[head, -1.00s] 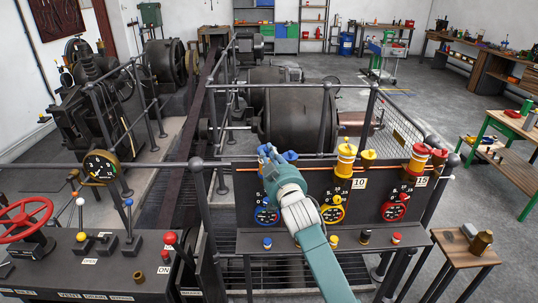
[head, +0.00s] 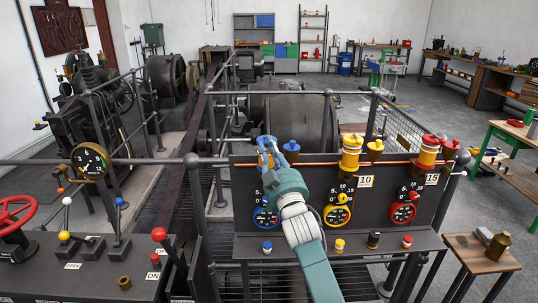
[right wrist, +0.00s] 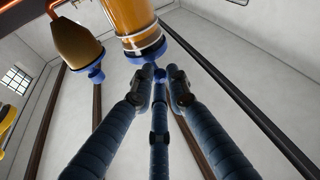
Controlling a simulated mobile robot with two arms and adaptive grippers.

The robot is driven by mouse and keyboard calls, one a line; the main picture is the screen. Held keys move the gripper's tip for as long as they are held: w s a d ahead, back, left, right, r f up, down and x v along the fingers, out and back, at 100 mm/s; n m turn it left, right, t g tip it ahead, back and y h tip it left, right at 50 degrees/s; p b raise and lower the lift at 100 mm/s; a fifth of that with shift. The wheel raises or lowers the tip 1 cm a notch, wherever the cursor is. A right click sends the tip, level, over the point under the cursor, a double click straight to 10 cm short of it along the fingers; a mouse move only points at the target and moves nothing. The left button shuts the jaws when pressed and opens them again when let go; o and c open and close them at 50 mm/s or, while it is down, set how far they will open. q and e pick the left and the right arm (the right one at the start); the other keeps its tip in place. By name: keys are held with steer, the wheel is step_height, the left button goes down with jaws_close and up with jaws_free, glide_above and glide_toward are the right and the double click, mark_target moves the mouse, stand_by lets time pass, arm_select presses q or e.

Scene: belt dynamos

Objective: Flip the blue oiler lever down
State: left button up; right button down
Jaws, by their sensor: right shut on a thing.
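The blue oiler stands at the left of the dark panel (head: 330,225). Its glass body is hidden behind my right gripper in the head view; its blue-based amber cylinder (right wrist: 130,15) shows at the top of the right wrist view. My right gripper (head: 266,143) is at this oiler, its blue fingers pointing up. In the right wrist view its fingertips (right wrist: 161,84) are closed around a small blue knob (right wrist: 160,74) just below the oiler base, which looks like the oiler lever. The lever's angle is hard to tell. My left gripper is out of view.
The yellow oiler (head: 351,152) and red oiler (head: 428,152) are further right. Below are the blue dial (head: 266,217) and a shelf with small coloured knobs. A lever console (head: 95,270) stands at left.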

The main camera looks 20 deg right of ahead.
steer(key=c, duration=1.7)
jaws_free()
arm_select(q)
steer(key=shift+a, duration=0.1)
arm_select(e)
steer(key=v, duration=1.2)
